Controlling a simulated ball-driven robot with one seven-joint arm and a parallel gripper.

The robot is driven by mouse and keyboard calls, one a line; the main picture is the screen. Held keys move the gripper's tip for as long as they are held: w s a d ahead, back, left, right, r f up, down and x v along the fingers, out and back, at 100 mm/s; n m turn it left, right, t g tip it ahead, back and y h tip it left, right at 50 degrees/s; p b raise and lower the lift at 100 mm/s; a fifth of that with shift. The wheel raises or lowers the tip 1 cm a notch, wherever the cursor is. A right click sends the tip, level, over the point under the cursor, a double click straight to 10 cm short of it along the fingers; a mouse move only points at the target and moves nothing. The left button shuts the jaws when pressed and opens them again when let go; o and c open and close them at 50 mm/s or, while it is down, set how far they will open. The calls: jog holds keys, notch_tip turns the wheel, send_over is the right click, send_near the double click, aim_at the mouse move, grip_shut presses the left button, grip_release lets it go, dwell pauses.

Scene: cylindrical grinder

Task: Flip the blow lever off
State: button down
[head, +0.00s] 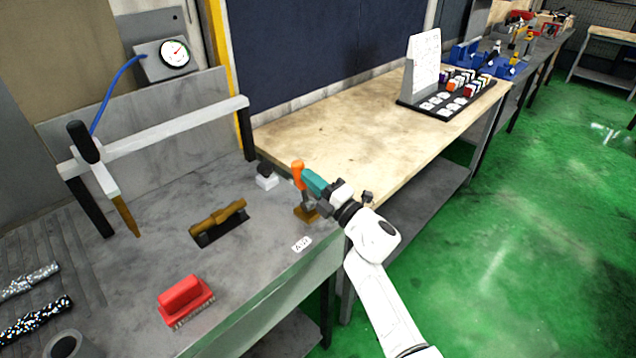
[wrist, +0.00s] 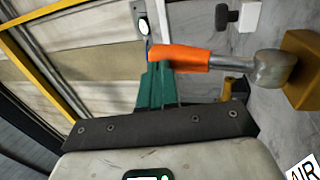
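The blow lever has an orange handle (head: 298,172) on a grey metal stem that stands roughly upright from a brass block (head: 305,213). A white AIR label (head: 302,244) lies in front of it. My gripper (head: 314,183) has teal fingers and is at the handle's right side, with its tips against or very near the handle; I cannot tell if they touch. In the wrist view the fingers (wrist: 156,85) are close together, and the orange handle (wrist: 180,58) crosses at their tips. Nothing shows held between them.
A white block with a black knob (head: 265,178) stands behind the lever. A brass piece on a black base (head: 218,217), a red block (head: 185,298) and a black-handled lever (head: 85,145) are to the left. A wooden bench (head: 340,140) is behind right.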

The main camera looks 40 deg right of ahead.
jog(key=shift+w+b, duration=0.75)
jog(key=shift+w, duration=0.8)
jog(key=shift+a, duration=0.1)
jog(key=shift+r, duration=0.1)
jog(key=v, duration=1.1)
jog(key=shift+b, duration=0.35)
jog(key=shift+w, duration=0.1)
